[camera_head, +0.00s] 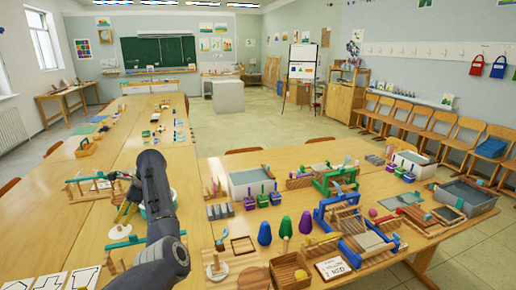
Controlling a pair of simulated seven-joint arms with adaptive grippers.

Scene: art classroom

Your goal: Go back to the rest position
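My dark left arm rises from the lower left of the head view and bends over the left table (60,225). My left gripper (124,214) is just left of the forearm, low over the table among small craft items. It is small and partly hidden by the arm, so its opening and whether it holds anything cannot be told. My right arm and gripper are not in view.
The right table is crowded: a blue wooden frame (322,222), a green frame (320,185), a white bin (250,184), a grey tray (470,193), a wooden box (288,272) and coloured egg shapes. Chairs line the right wall. The middle floor is clear.

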